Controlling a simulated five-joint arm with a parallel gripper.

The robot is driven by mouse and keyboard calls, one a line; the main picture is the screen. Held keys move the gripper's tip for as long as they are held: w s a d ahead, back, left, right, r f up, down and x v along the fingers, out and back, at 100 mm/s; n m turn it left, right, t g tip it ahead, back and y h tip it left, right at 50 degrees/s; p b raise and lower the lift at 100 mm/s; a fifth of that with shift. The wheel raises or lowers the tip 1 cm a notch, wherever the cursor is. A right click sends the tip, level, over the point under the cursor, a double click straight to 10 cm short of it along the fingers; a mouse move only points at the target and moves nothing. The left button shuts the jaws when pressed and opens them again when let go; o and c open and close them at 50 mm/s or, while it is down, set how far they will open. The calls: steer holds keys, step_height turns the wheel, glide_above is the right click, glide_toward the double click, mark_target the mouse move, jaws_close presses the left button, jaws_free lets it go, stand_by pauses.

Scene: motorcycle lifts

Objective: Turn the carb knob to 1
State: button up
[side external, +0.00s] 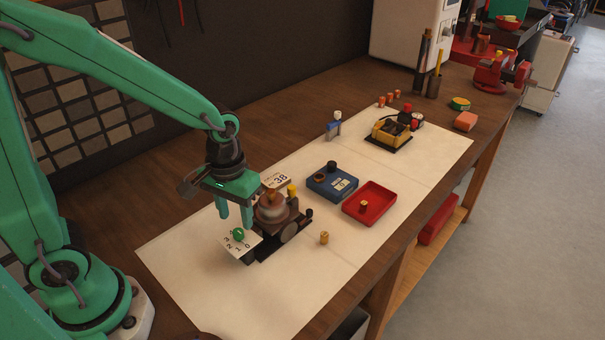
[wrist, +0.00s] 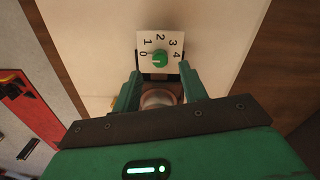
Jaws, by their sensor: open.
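The carb knob (side external: 238,235) is a small green knob on a white dial plate marked 0 to 4, at the front of the dark carburetor (side external: 272,212). In the wrist view, the knob (wrist: 159,58) sits at the plate's middle, with the 0 at its left and the 4 at its right. A small pale mark shows on its lower part; I cannot tell for sure which number it points to. My gripper (side external: 236,220) is open and points down, with its fingertips just above and around the knob's area.
A blue box (side external: 332,184) and a red tray (side external: 369,204) lie right of the carburetor on the pale mat (side external: 190,265). A small brass piece (side external: 324,238) stands nearby. A yellow device (side external: 392,132) is farther back. The mat's front left is clear.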

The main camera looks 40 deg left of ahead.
mark_target(238, 231)
steer(key=shift+f, duration=2)
jaws_close()
